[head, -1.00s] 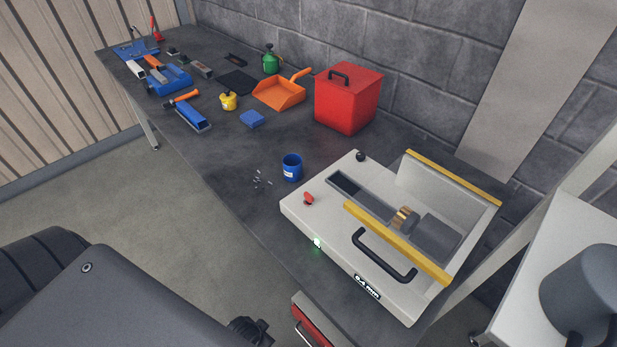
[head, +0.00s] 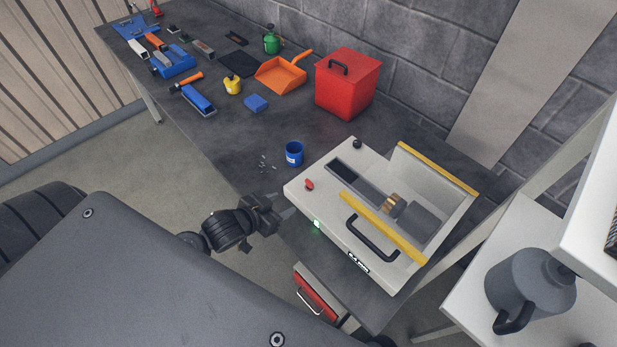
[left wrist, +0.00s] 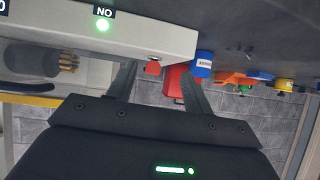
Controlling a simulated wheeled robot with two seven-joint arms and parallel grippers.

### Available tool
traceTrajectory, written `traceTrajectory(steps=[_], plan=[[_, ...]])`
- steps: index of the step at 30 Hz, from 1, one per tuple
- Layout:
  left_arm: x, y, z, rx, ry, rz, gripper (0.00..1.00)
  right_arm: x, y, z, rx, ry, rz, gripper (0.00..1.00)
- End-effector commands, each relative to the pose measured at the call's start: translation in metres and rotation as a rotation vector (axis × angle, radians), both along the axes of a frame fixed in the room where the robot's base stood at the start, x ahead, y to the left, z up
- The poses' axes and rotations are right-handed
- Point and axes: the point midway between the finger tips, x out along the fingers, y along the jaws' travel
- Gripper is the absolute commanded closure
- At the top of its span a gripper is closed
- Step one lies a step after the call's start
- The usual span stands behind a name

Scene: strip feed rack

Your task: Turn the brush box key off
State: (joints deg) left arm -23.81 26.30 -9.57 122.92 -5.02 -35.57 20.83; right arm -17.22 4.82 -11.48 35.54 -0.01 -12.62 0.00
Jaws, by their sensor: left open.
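The brush box (head: 320,190) is a white machine with a brass-coloured brush (head: 391,203) in its open trough, on the near part of the bench. Its red key (head: 309,184) is on the top near the left corner; it also shows in the left wrist view (left wrist: 153,67). A green lamp (head: 316,224) glows on its front face. My left gripper (head: 287,205) is open and empty, beside the front left corner of the box. In the left wrist view the key appears between the fingers (left wrist: 158,72), apart from both. My right gripper is not in view.
A blue cup (head: 294,154) stands just behind the box's left corner, with small bits (head: 266,163) beside it. A red bin (head: 347,85) is farther back. A black handle (head: 371,240) sticks out from the box. A red drawer (head: 316,291) is below the bench edge.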

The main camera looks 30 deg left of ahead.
Motion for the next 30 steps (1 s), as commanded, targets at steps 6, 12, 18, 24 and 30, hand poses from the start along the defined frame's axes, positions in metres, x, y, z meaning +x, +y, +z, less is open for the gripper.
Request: traceTrajectory(steps=[6,12,18,24,30], plan=[[0.020,0.002,0.027,-0.069,-0.127,-0.079,0.49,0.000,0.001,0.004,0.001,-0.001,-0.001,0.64],[0.023,0.001,0.031,-0.084,-0.148,-0.092,0.49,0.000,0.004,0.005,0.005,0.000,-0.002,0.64],[0.040,-0.004,0.026,-0.084,-0.147,-0.088,0.49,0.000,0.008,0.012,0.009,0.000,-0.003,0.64],[0.073,-0.016,0.012,-0.084,-0.146,-0.088,0.49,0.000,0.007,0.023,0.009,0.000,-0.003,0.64],[0.101,-0.026,-0.001,-0.084,-0.146,-0.088,0.49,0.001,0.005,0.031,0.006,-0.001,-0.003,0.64]])
